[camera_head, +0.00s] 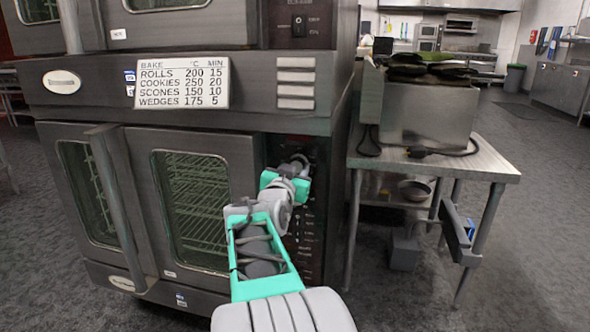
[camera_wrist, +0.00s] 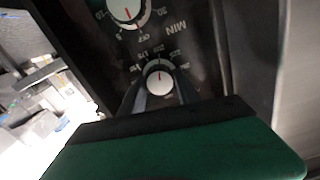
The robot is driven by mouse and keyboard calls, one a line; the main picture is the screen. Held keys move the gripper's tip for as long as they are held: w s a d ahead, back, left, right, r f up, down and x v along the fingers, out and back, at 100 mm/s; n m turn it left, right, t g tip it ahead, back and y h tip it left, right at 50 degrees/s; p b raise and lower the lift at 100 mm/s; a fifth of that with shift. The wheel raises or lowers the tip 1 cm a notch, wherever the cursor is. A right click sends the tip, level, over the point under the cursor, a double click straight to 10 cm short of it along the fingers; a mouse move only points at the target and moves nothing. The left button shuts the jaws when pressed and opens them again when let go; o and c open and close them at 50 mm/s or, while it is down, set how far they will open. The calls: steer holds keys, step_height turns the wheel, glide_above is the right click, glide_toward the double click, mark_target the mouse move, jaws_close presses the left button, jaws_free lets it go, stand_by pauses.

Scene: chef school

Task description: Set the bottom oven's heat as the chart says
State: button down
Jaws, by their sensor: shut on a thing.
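The chart (camera_head: 181,83) on the oven front lists rolls 200 °C, cookies 250, scones 150 and wedges 175, with minutes beside them. The bottom oven (camera_head: 145,205) has its doors closed. Its dark control panel (camera_head: 308,225) is at the right, partly hidden by my arm. My gripper (camera_head: 299,163) is at the upper part of this panel. In the wrist view, my gripper (camera_wrist: 161,92) is shut on the white-faced heat knob (camera_wrist: 160,83), a dark finger at each side. The knob's red mark points up in the picture, towards the scale numbers, which are small and upside down.
A timer knob (camera_wrist: 126,9) marked MIN is close to the heat knob in the wrist view. The upper oven's switch panel (camera_head: 298,25) is above. A metal table (camera_head: 480,160) with a steel container (camera_head: 428,115) stands close at the right. Floor beyond it is open.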

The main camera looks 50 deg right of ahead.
steer(key=c, duration=1.1)
jaws_free()
steer(key=shift+s+r, duration=0.2)
steer(key=shift+r, duration=0.05)
steer(key=shift+o, duration=1.1)
steer(key=shift+w+f, duration=0.15)
steer(key=p+v, duration=0.2)
steer(key=v, duration=0.5)
steer(key=shift+a, duration=0.4)
